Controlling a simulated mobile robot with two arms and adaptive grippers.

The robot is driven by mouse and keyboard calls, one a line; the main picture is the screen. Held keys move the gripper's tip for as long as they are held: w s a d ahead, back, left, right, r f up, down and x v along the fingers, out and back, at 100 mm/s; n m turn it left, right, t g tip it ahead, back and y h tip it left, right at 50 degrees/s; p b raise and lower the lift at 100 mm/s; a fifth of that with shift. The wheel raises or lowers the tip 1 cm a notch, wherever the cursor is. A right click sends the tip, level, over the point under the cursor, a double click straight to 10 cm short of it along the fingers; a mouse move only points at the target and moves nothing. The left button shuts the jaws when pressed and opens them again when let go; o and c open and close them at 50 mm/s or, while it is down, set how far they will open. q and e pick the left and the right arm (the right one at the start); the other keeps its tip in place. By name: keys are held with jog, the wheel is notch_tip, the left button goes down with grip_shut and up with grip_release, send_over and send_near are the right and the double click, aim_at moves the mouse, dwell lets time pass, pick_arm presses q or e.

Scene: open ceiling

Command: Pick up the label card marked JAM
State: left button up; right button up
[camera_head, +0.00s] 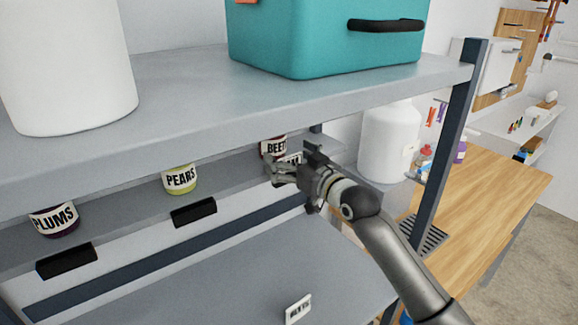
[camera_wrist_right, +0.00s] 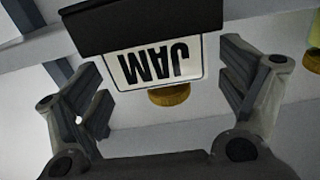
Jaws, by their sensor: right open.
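The white label card marked JAM (camera_wrist_right: 160,65) shows upside down in the right wrist view, in front of a black holder (camera_wrist_right: 150,22). A gold-coloured round piece (camera_wrist_right: 170,95) shows at the card's edge. In the head view, the card (camera_head: 291,158) is partly hidden behind my right gripper, close to the BEETS jar (camera_head: 272,146). My right gripper (camera_head: 282,172) is open at the shelf edge. In the wrist view its fingers (camera_wrist_right: 165,80) stand apart on either side of the card, with gaps visible. My left gripper is not in view.
A PEARS jar (camera_head: 180,180) and PLUMS jar (camera_head: 54,219) stand on the middle shelf, above empty-looking black holders (camera_head: 194,212). The upper shelf (camera_head: 190,85) overhangs my gripper. A post (camera_head: 450,140) and white jug (camera_head: 388,142) are right. Another card (camera_head: 298,309) is below.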

jog(key=c, duration=1)
jog(key=shift+o, duration=0.2)
jog(key=shift+r, duration=0.1)
